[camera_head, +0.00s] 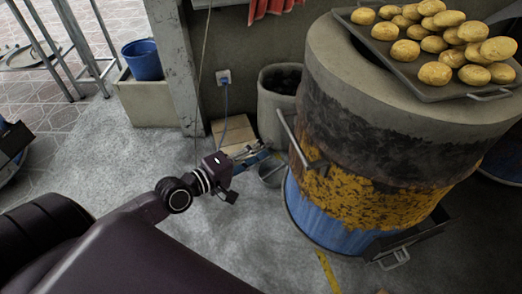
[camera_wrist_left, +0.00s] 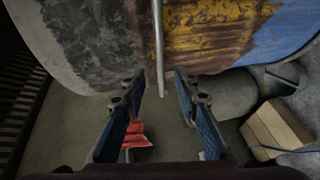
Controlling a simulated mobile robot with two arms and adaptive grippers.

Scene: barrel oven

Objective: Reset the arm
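My left gripper (camera_head: 266,157) reaches in from the left, low beside the barrel oven (camera_head: 385,130). In the left wrist view the gripper (camera_wrist_left: 160,86) is open, its two blue-padded fingers apart with nothing clamped. A grey metal bar handle (camera_head: 293,143) is fixed to the oven's side, close to the fingertips. It also shows in the left wrist view (camera_wrist_left: 157,45), its lower end appearing in the gap between the fingertips without visible finger contact. My right gripper is in neither view.
A tray (camera_head: 440,93) of round golden breads sits on the oven's top. A blue bucket (camera_head: 143,60) is at the back left. Concrete floor (camera_head: 120,150) at the left is clear.

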